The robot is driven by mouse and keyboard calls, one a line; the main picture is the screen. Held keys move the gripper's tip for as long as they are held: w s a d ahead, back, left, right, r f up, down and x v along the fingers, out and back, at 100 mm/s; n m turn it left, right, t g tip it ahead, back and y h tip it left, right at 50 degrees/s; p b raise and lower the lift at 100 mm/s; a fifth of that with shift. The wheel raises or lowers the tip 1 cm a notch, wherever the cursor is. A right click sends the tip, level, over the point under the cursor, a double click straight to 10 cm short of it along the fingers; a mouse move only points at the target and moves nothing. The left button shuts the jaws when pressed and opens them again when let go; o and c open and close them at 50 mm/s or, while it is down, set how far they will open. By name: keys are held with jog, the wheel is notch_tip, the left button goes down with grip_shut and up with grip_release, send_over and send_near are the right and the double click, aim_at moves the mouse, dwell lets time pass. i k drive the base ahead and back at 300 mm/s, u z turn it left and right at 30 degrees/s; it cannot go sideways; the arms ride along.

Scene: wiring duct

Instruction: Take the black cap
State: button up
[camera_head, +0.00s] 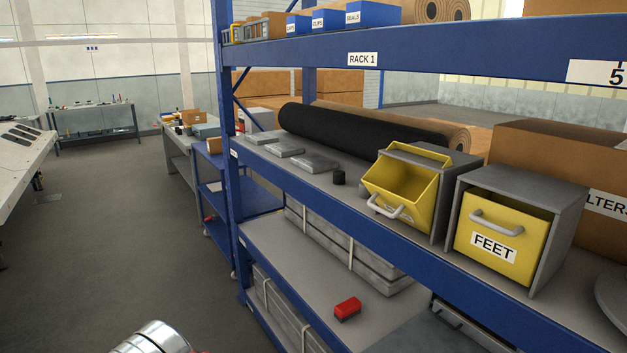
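A small black cylinder, which looks like the black cap (338,178), stands on the rack's middle shelf. It is just left of the open yellow bin (421,188), apart from it, and in front of the long black roll (350,131). The open bin is tipped forward in its grey housing, and the part of its inside that shows looks empty. A silver rounded part with a bit of red at the bottom left edge seems to be part of my arm. My gripper's fingers are not in view.
A closed yellow bin labelled FEET (493,238) stands right of the open one. Flat grey packs (284,148) lie left of the cap. The blue shelf edge (325,210) runs in front, and the upper beam (420,53) hangs above. A red block (347,309) sits on the lower shelf.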

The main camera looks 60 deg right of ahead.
aim_at(339, 176)
jog(key=u, duration=0.15)
jog(key=i, duration=2)
jog(key=z, duration=2.7)
